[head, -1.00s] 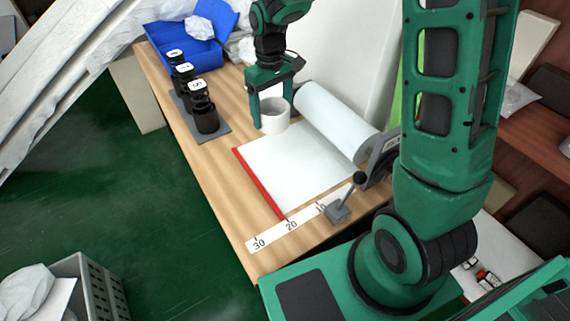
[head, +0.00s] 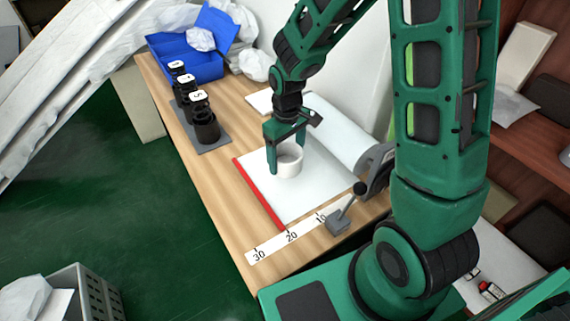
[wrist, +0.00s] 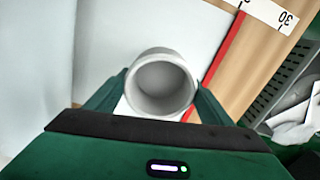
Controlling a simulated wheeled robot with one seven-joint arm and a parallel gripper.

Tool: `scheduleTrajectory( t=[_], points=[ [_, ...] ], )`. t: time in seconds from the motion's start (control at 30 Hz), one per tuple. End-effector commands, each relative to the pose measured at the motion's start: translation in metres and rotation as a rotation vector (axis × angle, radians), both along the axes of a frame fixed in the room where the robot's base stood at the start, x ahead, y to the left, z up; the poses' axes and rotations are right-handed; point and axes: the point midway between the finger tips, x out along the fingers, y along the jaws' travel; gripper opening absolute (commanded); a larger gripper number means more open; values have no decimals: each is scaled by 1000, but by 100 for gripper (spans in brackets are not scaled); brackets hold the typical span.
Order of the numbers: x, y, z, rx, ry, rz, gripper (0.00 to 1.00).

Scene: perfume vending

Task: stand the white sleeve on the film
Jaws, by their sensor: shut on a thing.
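The white sleeve (head: 288,162) is a short, hollow, upright ring. My gripper (head: 285,157) is shut on it, one finger on each side. In the wrist view the sleeve (wrist: 162,84) shows its open top between the two fingers (wrist: 160,95). The film (head: 300,192) is a white sheet lying flat on the table, with a red strip along its left edge. The sleeve is over the film's upper part in the head view. I cannot tell whether its bottom touches the film.
A white roll (head: 335,140) lies at the film's right, by a grey lever mechanism (head: 340,222). Black numbered cups (head: 205,122) stand on a grey plate at left. A ruler strip (head: 275,245) marked 10 to 30 lies in front. A blue bin (head: 190,58) is at the back.

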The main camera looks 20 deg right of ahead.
Motion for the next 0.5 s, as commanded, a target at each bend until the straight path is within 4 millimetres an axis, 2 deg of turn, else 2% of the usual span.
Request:
scheduleTrajectory(
  t=[0.1, 0.33, 0.5],
  points=[
    [11, -10, -9, 1, 0, 0, 53],
    [15, -14, -19, 1, 1, 1, 53],
    [14, -13, -42, 0, 3, 2, 53]
  ],
)
